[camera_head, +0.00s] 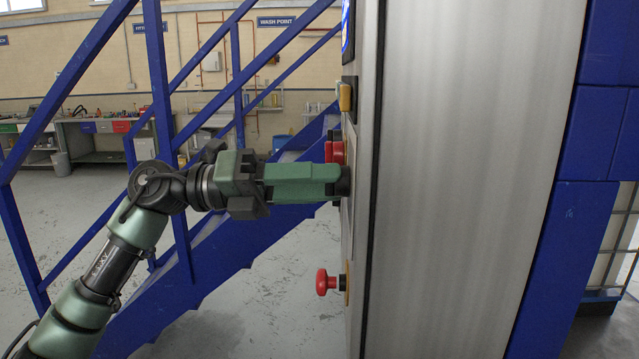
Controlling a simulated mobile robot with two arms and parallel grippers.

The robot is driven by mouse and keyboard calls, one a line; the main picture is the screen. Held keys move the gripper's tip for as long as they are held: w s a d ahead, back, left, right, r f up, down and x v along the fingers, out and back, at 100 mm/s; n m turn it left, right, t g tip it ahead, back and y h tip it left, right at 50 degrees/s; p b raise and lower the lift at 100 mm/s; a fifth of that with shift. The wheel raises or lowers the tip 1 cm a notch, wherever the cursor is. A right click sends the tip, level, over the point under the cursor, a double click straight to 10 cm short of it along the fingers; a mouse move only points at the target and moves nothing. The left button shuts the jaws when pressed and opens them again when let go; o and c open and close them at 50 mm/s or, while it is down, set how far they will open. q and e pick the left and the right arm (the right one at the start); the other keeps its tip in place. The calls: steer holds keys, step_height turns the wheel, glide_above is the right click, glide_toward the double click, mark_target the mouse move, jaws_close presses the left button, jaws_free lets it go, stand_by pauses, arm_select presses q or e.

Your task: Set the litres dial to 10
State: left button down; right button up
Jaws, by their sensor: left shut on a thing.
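My left gripper (338,182) reaches in from the left with its green fingers level against the side of the machine's control panel. It is shut on a small black dial (346,181), which shows only as a dark edge at the fingertips. The panel face is seen almost edge-on, so the dial's scale, pointer and setting cannot be read. My right gripper is not in view.
A red knob (334,151) sits just above the fingers, and a yellow one (345,97) is higher up. A red mushroom button (326,282) sticks out below. Blue stair rails (165,100) stand behind my arm. Grey machine side (460,180) fills the right.

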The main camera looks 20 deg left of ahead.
arm_select(q)
steer(key=c, duration=0.9)
jaws_free()
steer(key=b+v, duration=0.2)
steer(key=v, duration=0.6)
steer(key=shift+d+f, duration=0.1)
